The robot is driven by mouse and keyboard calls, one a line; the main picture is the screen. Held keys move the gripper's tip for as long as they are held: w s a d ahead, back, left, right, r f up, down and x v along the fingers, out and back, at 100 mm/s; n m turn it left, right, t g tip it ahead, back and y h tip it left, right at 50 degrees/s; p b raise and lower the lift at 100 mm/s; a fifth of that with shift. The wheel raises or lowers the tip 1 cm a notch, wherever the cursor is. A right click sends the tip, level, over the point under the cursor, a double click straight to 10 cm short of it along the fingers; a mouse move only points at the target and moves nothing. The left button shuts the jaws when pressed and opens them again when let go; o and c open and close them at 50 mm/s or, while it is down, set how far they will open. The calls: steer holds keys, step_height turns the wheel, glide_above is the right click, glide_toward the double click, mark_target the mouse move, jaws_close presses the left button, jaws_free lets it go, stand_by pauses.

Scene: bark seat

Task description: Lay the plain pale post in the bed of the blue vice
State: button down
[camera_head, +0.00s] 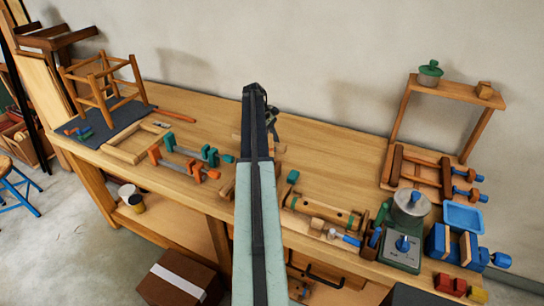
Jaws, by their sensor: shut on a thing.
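My gripper (272,123) is over the middle of the workbench, largely hidden behind my own arm. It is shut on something. Bits of pale wood (281,149) show on both sides of the arm just below it; they look like the pale post, but most of it is hidden and the grip itself cannot be seen. The blue vice (439,243) stands at the right front of the bench, with blue jaws, a wooden part between them and a blue handle at its right. My gripper is well to the left of the vice and farther back.
A banded wooden roller (325,211) lies nearer my arm. The bench (340,165) is clear right of the gripper.

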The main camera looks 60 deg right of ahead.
step_height(320, 180, down, 4)
steer(key=b, duration=0.4)
steer(key=shift+r, duration=0.3)
steer(key=shift+f, duration=0.2)
steer(key=c, duration=1)
jaws_free()
steer(key=shift+r+p, duration=0.55)
steer(key=shift+p, duration=0.05)
steer(key=p+v, duration=1)
steer(key=v, duration=0.1)
steer(key=shift+w+r+p, duration=0.2)
steer(key=shift+p, duration=0.15)
steer(key=shift+f, duration=0.1)
